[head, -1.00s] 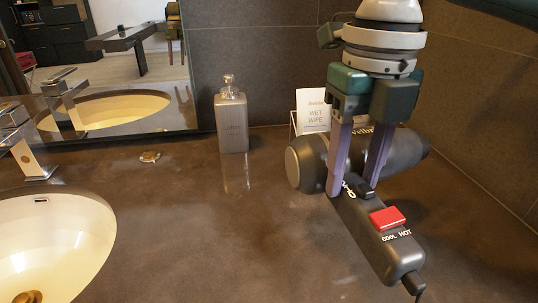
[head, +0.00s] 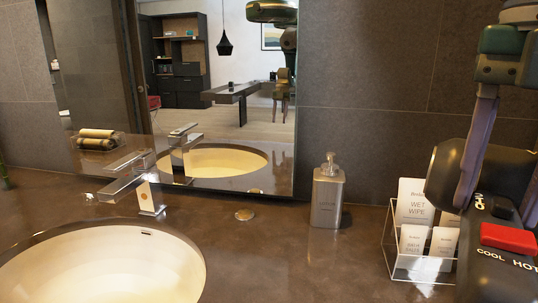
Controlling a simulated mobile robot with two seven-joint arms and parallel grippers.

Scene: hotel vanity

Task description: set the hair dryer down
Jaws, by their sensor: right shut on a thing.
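The dark grey hair dryer (head: 452,172) is at the right edge of the head view, cut off by the frame. Its handle points down toward me and carries a red switch (head: 508,238) above the words COOL and HOT. My right gripper (head: 499,208) is shut on the dryer, with a purple finger on each side of it. Whether the dryer touches the counter (head: 310,262) cannot be told, as its lower end is out of frame. My left gripper is not in view.
A clear holder (head: 418,272) with wet wipe cards stands just left of the dryer, partly hidden by it. A lotion bottle (head: 327,197), a faucet (head: 138,190) and a sink (head: 105,270) lie further left. A mirror (head: 225,125) stands behind.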

